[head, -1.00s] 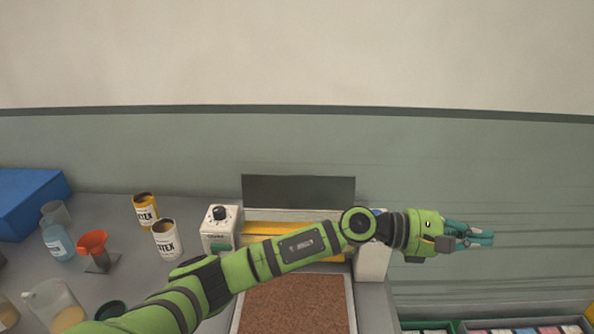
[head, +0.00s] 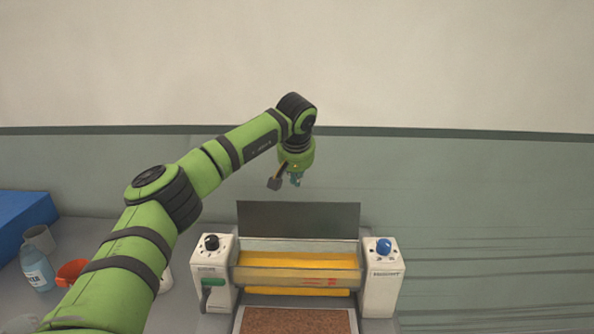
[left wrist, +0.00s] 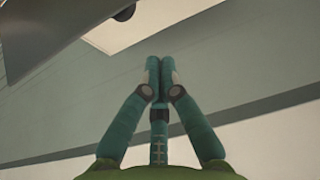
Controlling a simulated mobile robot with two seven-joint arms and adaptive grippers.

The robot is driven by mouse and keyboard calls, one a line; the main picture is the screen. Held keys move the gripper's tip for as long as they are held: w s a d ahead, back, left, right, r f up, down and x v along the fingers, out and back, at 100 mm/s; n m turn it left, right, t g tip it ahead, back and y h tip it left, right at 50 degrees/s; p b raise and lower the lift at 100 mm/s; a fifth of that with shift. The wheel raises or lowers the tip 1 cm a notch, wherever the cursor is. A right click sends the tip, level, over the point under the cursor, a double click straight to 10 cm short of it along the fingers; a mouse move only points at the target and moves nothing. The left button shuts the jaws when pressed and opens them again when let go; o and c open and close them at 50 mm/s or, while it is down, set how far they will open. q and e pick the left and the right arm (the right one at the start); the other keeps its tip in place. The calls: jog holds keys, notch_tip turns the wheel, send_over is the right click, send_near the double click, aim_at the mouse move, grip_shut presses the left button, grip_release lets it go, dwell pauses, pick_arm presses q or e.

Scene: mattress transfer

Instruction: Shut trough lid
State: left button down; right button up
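The trough (head: 300,275) sits between two white end housings, with a yellow interior showing. Its lid, a dark flat panel (head: 298,220), stands up open along the trough's back edge. My left gripper (head: 296,181) hangs pointing down above the lid's top edge, apart from it in the picture; its depth relative to the lid is unclear. In the left wrist view its teal fingers (left wrist: 160,62) are together with nothing between them. A dark grey panel at that view's upper left looks like the lid (left wrist: 45,30). My right gripper is not in view.
The left housing (head: 210,260) has a black knob and green handle; the right housing (head: 381,275) has a blue knob. A brown mat (head: 298,321) lies in front. A bottle (head: 37,268), orange funnel (head: 72,271) and blue box (head: 22,222) are at left.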

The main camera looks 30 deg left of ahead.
aim_at(298, 218)
pick_arm(q)
jog(key=p+x, duration=0.2)
jog(key=x, duration=0.4)
jog(key=s+d+p, duration=0.1)
jog(key=s+d+r, duration=0.1)
jog(key=s, duration=0.1)
jog(key=shift+s+d+r+p, duration=0.15)
jog(key=shift+s+p, duration=0.1)
jog(key=shift+p, duration=0.15)
